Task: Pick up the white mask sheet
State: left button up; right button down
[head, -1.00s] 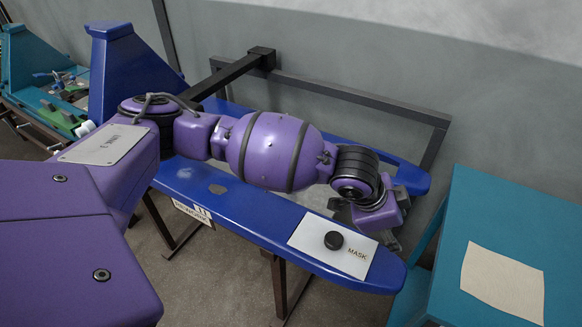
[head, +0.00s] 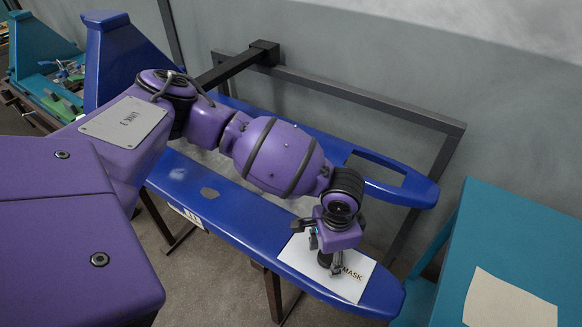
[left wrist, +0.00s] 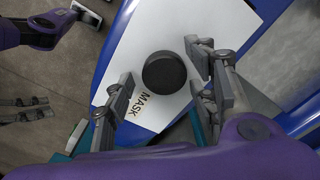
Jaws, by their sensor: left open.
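The white mask sheet (head: 353,285), a flat plate marked MASK with a round black knob, lies on the front end of the blue table arm. It also shows in the left wrist view (left wrist: 133,45), with the black knob (left wrist: 165,73) near the middle. My left gripper (head: 331,262) is above the sheet and partly hides the knob in the head view. In the left wrist view, the open fingers of my left gripper (left wrist: 165,80) are spread on either side of the knob. I cannot tell whether they touch it.
The blue table (head: 235,207) has a second arm behind, beside a dark metal frame (head: 360,95) and the wall. A teal table (head: 500,230) with a beige sheet (head: 508,300) stands at the right. Two grey bars (left wrist: 25,108) at the left wrist view's edge are unclear.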

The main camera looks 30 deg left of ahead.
pick_arm(q)
jog(key=shift+s+f, duration=0.1)
jog(key=shift+f, duration=0.2)
jog(key=c, duration=1)
jog(key=shift+r, duration=0.1)
jog(key=shift+c, duration=1.1)
jog(key=shift+r, duration=0.1)
